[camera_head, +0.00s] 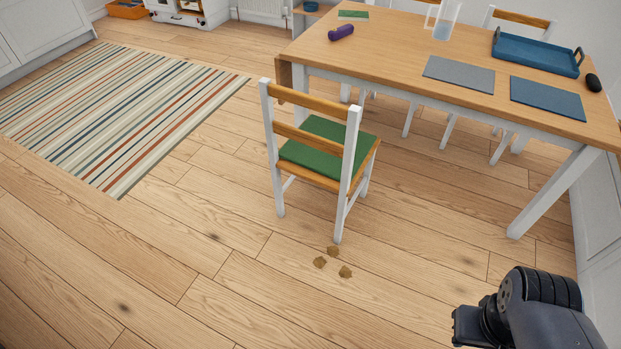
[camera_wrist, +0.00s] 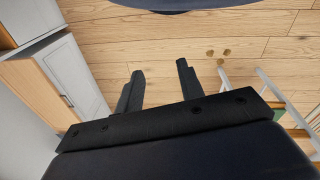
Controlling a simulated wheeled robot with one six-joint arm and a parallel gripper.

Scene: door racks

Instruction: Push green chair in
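The green chair has a white frame, wooden back slats and a green seat pad (camera_head: 318,146). It stands upright in front of the wooden table (camera_head: 400,55), pulled out from its near long side. Its backrest faces me. Part of the green chair (camera_wrist: 278,113) also shows at the right edge of the wrist view. My gripper (camera_wrist: 160,68) is open and empty, its two black fingers apart over the floor. It is clear of the chair. My dark arm shows at the lower right of the head view.
Several brown crumbs (camera_head: 333,262) lie on the floor just in front of the chair. A striped rug (camera_head: 115,105) lies at the left. The table holds a blue tray (camera_head: 537,53), mats and a purple item. White cabinets stand at the right. Floor at the lower left is clear.

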